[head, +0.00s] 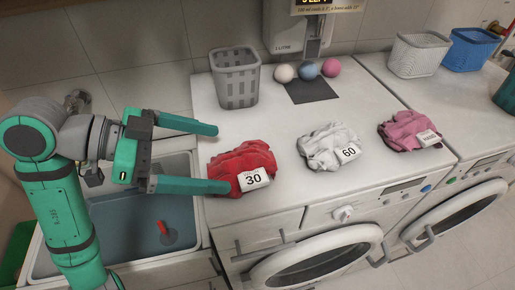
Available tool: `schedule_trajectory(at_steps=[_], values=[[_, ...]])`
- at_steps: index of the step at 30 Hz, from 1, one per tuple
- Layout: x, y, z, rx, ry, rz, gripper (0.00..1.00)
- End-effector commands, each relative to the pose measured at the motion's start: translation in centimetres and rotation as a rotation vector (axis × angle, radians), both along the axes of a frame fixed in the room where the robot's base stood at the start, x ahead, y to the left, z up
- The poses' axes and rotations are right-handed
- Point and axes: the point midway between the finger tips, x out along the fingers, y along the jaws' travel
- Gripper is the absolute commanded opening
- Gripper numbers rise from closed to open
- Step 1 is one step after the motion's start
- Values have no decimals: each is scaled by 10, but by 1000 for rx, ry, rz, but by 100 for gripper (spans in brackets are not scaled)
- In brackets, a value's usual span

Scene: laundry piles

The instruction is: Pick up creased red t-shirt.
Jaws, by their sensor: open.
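The creased red t-shirt (240,162) lies bunched up on the white washing machine top, near its front left corner. A white label reading 30 (254,179) is at its front right. My gripper (222,158) is open and empty, coming in from the left. Its far finger lies over the machine top behind the t-shirt, and its near finger overlaps the t-shirt's front left edge in the picture. I cannot tell whether that finger touches the cloth or is above it.
A white bundle labelled 60 (328,147) and a pink bundle (407,130) lie to the right. A grey basket (236,78) stands behind, beside three balls (308,71) and a dark mat (309,92). A sink (135,232) is below left.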

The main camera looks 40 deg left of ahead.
Motion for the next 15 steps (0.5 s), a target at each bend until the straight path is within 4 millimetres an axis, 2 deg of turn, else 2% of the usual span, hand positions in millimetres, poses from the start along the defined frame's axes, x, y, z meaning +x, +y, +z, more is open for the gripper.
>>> schedule_trajectory(at_steps=[9, 15], values=[[28, -25, -20, 1, 3, -5, 100], [37, -33, -26, 1, 2, -4, 100]])
